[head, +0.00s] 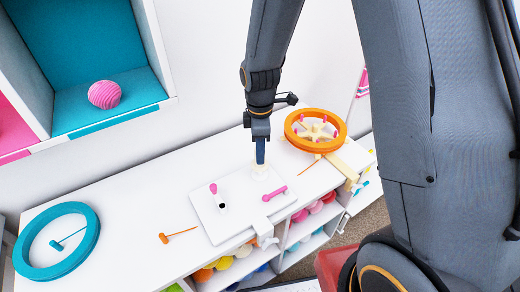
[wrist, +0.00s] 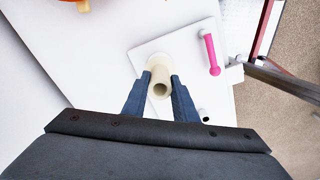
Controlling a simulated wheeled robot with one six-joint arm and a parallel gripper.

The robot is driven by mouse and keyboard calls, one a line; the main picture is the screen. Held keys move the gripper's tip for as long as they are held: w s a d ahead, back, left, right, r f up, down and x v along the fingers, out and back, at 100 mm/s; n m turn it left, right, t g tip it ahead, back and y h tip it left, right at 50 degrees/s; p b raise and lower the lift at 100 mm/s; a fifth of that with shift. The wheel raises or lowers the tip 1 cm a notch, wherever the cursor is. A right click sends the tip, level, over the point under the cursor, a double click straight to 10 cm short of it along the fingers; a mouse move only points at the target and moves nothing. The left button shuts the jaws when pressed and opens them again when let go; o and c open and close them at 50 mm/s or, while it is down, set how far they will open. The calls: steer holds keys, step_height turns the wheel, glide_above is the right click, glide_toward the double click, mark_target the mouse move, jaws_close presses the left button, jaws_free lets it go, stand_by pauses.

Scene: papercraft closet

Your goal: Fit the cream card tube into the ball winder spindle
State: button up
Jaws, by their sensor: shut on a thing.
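My gripper (head: 260,160) points down over the far right part of a white board (head: 225,226), which looks like the ball winder's base. In the wrist view my gripper (wrist: 160,88) is shut on the cream card tube (wrist: 161,89), one finger on each side. The tube's open end faces the camera. A cream round part (wrist: 139,58) shows on the board behind the tube and may belong to the spindle; the tube hides most of it. In the head view a cream part (head: 259,174) shows just below the fingertips. I cannot tell whether the tube touches the spindle.
A pink handle (head: 274,193) lies beside the gripper on the board. A pink-topped peg (head: 213,188) and a dark-ended post (head: 222,208) stand left of it. An orange wheel (head: 340,143) is at right, a teal ring (head: 85,248) at far left. Tabletop between is mostly clear.

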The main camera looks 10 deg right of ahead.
steer(key=shift+f+b, duration=0.95)
steer(key=shift+f, duration=1.2)
steer(key=o, duration=1.1)
steer(key=shift+r+b, duration=0.75)
steer(key=shift+r, duration=3.15)
steer(key=s+d+r+m, duration=0.1)
steer(key=s+d+m, duration=0.1)
steer(key=m, duration=0.1)
steer(key=s+d+r+m, duration=0.1)
steer(key=s+d+m, duration=0.1)
steer(key=m, duration=0.1)
steer(key=s+d+r+m, duration=0.1)
steer(key=s+d+m, duration=0.1)
steer(key=m, duration=0.1)
steer(key=shift+s+d+t, duration=0.1)
steer(key=shift+t, duration=0.2)
steer(key=s+d+m, duration=0.1)
steer(key=s+m, duration=0.1)
steer(key=s+d+m, duration=0.1)
steer(key=s+m, duration=0.1)
steer(key=m, duration=0.1)
steer(key=s+d+r+m, duration=0.1)
steer(key=s+m, duration=0.1)
steer(key=shift+d+m+t, duration=0.3)
steer(key=shift+d, duration=0.05)
steer(key=shift+c, duration=0.2)
